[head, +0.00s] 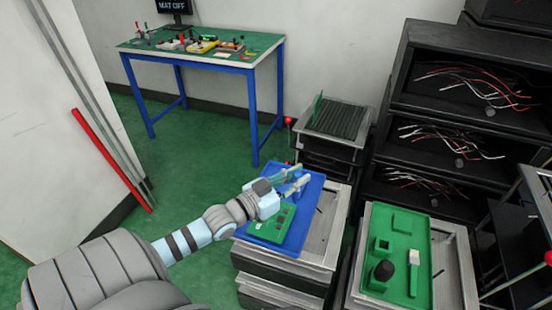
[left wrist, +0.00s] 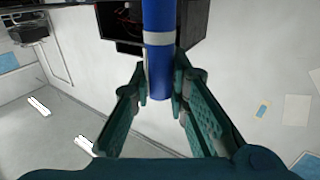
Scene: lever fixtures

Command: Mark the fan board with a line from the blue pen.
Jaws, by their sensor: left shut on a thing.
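My left gripper (head: 290,181) is shut on the blue pen and holds it over the blue tray (head: 315,193). In the left wrist view the blue pen (left wrist: 158,75), with a pale band around it, stands between the fingertips (left wrist: 160,85). In the head view the pen is too small and too covered by the fingers to make out clearly. A green board (head: 279,216) with small grey parts, likely the fan board, lies on the blue tray, partly beneath my gripper. I cannot tell whether any line is on it. My right gripper is not in view.
The blue tray rests on a grey metal stand (head: 322,232). To its right is a green tray (head: 402,290) with a black knob and a brush. Black shelves (head: 455,138) with wires stand behind. A blue-legged workbench (head: 252,105) stands at the back. Green floor is open at left.

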